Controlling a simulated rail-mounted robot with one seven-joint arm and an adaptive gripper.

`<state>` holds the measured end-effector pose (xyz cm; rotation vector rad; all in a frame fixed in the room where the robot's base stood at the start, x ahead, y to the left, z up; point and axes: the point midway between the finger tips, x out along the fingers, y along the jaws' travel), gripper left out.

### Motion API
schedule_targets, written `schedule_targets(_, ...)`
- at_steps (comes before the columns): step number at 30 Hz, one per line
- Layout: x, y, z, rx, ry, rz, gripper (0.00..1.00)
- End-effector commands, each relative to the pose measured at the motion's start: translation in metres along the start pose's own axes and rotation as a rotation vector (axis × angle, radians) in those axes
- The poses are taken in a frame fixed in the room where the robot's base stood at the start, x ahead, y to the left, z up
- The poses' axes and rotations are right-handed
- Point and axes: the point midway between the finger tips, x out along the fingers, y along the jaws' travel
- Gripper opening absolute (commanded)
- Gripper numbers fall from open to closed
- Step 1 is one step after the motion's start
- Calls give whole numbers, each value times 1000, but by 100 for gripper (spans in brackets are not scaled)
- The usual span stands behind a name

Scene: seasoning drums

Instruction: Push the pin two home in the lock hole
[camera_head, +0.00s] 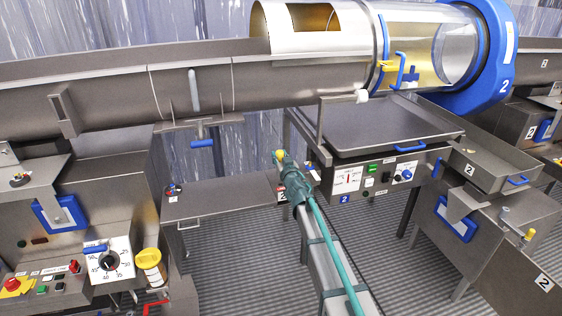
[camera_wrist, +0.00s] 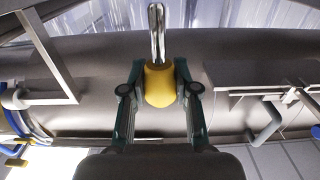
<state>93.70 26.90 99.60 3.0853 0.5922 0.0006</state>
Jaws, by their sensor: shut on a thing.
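A pin with a yellow head and a bright metal shank shows in the wrist view (camera_wrist: 159,86); its yellow head is a small spot in the head view (camera_head: 279,154). My gripper (camera_wrist: 159,78) is shut on the yellow head, one finger on each side. The shank points up in the wrist view, away from my gripper. In the head view my gripper (camera_head: 281,158) is in the gap below the long steel trough, left of the machine marked 2. The lock hole cannot be made out in either view.
The steel trough (camera_head: 215,85) runs above, with a blue-handled lever (camera_head: 202,143) hanging under it. The clear drum (camera_head: 455,50) with a blue ring is at upper right. A steel tray (camera_head: 380,125) and control panel (camera_head: 378,178) are right of my gripper; a low shelf (camera_head: 225,195) is left.

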Motion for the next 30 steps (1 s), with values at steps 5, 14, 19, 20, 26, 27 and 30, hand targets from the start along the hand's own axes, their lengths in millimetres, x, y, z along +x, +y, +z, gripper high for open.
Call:
schedule_targets(5,0,0,-1,0,0,1,0)
schedule_targets(14,0,0,1,0,0,0,0)
schedule_targets(19,0,0,16,0,0,0,0)
schedule_targets(20,0,0,19,1,0,0,0)
schedule_targets(26,0,0,38,0,0,-1,0)
schedule_targets(27,0,0,41,1,0,-1,0)
schedule_targets(30,0,0,48,0,0,-1,0)
